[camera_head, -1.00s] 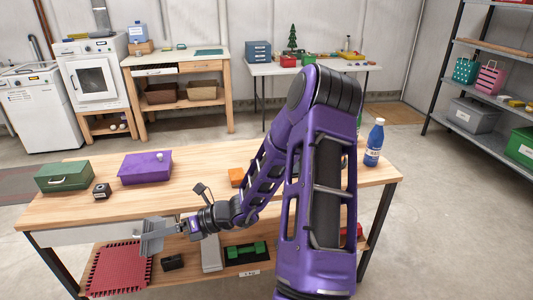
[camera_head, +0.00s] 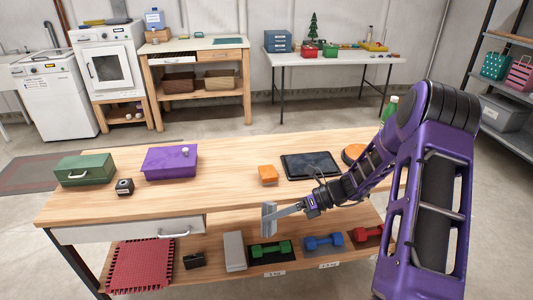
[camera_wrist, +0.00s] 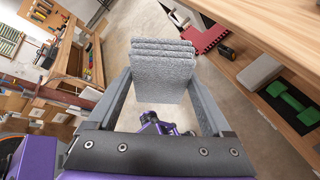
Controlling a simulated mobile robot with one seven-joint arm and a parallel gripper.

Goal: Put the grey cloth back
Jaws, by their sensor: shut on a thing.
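The grey cloth (camera_wrist: 162,68) is a folded, fuzzy stack between the two fingers of my gripper (camera_wrist: 165,100) in the wrist view. In the head view the cloth (camera_head: 268,219) hangs upright at the end of my gripper (camera_head: 285,212), in front of the workbench's front edge and above its lower shelf. My gripper is shut on the cloth. The workbench (camera_head: 225,185) has a closed-looking white drawer (camera_head: 130,230) at its left, with a metal handle.
On the bench top are a green box (camera_head: 84,170), a purple box (camera_head: 170,161), an orange block (camera_head: 268,174) and a dark tablet (camera_head: 310,165). The lower shelf holds a red mat (camera_head: 142,265), a grey block (camera_head: 235,251) and dumbbells, including a green one (camera_head: 270,249).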

